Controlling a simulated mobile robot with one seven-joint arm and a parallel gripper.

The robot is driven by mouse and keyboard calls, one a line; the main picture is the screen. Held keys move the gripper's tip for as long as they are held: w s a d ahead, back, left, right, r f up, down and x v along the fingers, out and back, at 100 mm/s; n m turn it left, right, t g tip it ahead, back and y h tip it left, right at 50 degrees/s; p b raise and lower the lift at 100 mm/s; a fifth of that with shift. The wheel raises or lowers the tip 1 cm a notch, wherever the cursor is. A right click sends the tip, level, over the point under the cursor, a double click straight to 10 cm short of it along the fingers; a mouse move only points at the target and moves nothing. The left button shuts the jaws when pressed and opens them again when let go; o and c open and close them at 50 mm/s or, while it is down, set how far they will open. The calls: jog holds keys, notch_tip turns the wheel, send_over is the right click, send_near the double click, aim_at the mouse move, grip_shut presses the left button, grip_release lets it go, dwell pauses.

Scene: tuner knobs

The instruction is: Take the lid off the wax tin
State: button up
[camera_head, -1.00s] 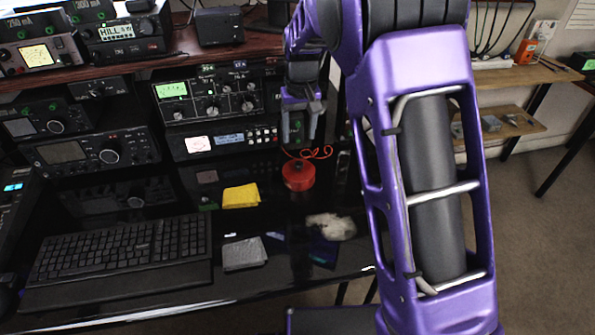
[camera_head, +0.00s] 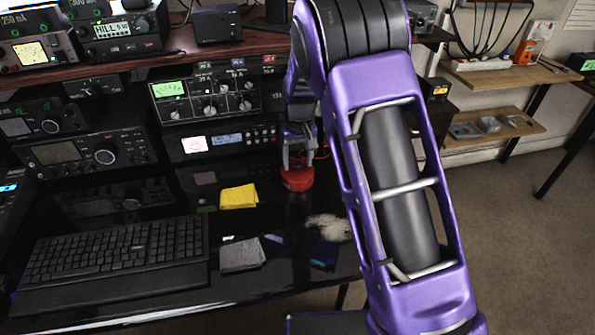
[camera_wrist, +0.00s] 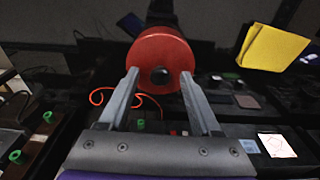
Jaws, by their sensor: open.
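The wax tin is a round red tin (camera_head: 298,181) on the black desk, with a dark knob at the centre of its red lid (camera_wrist: 160,50). The knob (camera_wrist: 160,76) shows in the wrist view. My gripper (camera_head: 299,166) is just above the tin in the head view. In the wrist view my gripper (camera_wrist: 160,75) has its two fingers apart, one on each side of the knob, overlapping the lower part of the lid. I cannot tell whether the fingertips touch the lid. The tin's body is mostly hidden below the lid and fingers.
A yellow cloth (camera_head: 239,196) lies left of the tin and a grey cloth (camera_head: 241,255) nearer the front. A keyboard (camera_head: 115,252) is at the left. Radios (camera_head: 222,141) stand close behind. A red cord (camera_wrist: 97,97) lies beside the tin.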

jog(key=shift+c, duration=0.3)
grip_shut()
jog(key=shift+r, duration=0.1)
